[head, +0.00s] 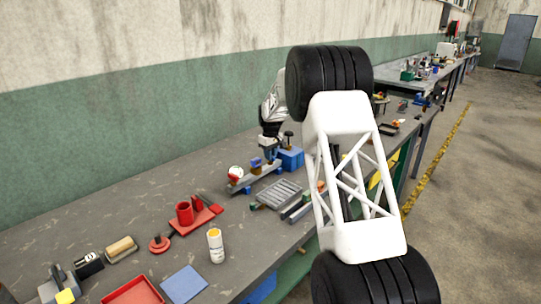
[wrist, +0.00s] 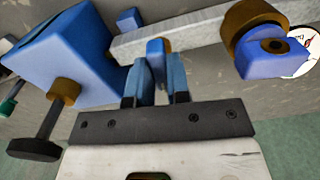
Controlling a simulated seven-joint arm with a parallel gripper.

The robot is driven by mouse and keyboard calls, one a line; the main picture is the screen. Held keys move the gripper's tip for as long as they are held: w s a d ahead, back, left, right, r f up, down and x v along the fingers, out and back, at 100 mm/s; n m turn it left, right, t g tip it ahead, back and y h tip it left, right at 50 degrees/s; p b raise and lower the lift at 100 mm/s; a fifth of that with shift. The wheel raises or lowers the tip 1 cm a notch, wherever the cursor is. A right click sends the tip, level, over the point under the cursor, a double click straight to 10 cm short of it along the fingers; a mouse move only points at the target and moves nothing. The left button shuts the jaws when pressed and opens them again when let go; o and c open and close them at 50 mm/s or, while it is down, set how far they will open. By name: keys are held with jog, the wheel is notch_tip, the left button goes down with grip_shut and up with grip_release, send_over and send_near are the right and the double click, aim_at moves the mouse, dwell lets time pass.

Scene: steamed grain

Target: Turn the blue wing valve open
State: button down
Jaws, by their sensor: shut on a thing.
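A grey pipe (wrist: 195,33) runs from a blue box (wrist: 75,57), and the same box shows in the head view (head: 291,158). My gripper (wrist: 156,75) is shut on a narrow blue wing (wrist: 155,50) that stands in front of the pipe, with a brass-coloured part behind it. The fingers lie on either side of the wing. A second blue handle (wrist: 268,62) on a large brass collar sits farther right along the pipe. In the head view my gripper (head: 269,151) is at the pipe beside the box, and its fingertips are too small to make out.
A round gauge (head: 235,172) stands at the pipe's near end. A dark knob on a brass stem (wrist: 40,145) sticks out of the box. A ribbed grey tray (head: 279,194), a red fixture (head: 186,213) and a white bottle (head: 215,246) stand on the bench.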

jog(key=m, duration=0.8)
jog(key=shift+m, duration=0.3)
jog(key=m, duration=0.4)
jog(key=shift+r+m, duration=0.1)
jog(key=shift+m, duration=1.8)
jog(key=c, duration=1.1)
grip_release()
